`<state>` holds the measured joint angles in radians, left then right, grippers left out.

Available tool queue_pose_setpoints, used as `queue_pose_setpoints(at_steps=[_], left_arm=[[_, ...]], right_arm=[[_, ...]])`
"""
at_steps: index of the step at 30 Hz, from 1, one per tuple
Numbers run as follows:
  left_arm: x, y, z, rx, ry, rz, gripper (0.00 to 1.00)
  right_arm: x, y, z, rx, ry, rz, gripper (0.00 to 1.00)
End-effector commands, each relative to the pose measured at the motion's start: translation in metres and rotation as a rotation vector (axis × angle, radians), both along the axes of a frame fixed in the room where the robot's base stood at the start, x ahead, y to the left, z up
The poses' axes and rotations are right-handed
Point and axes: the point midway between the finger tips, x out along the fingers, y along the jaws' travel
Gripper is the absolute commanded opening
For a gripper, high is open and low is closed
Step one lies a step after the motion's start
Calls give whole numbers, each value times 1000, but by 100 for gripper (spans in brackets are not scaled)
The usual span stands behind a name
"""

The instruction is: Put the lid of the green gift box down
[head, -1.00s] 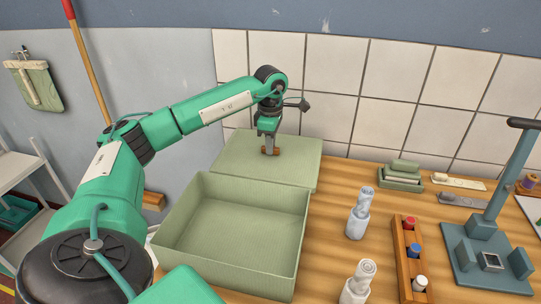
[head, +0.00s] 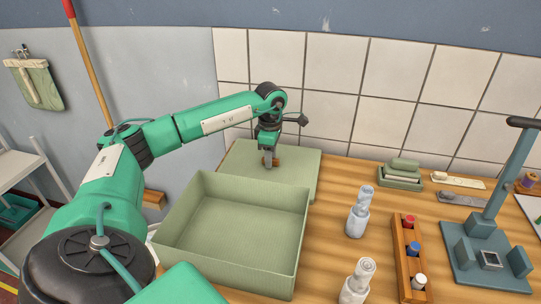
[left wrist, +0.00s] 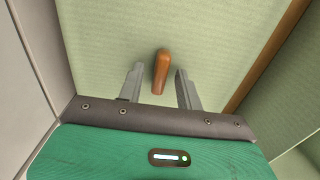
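The lid of the green gift box (head: 295,170) lies flat behind the box, close to the tiled wall, and looks to be on the wooden table. The box (head: 225,228) is open and empty in front of it and hides the lid's near edge. My left gripper (head: 269,160) is above the lid at its brown wooden handle (left wrist: 161,70). In the left wrist view its two fingers stand apart on both sides of the handle, with a gap on each side, so it is open. My right gripper is not in view.
Bare table lies between lid and stack.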

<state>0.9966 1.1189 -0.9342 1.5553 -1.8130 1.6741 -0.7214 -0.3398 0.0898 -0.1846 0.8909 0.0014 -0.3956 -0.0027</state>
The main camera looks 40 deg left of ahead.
Motion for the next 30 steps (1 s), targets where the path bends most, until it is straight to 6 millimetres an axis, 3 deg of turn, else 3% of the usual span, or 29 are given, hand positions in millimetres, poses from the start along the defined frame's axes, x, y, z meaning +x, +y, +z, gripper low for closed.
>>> queue_pose_setpoints(at_steps=[8, 14, 21, 30], left_arm=[[1, 0, 7, 0, -1, 0, 36], [1, 0, 42, -1, -6, 0, 36], [1, 0, 93, -1, -5, 0, 36], [1, 0, 122, 0, -1, 0, 36]], right_arm=[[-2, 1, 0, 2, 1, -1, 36], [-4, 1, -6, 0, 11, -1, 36], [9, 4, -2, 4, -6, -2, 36], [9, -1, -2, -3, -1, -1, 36]])
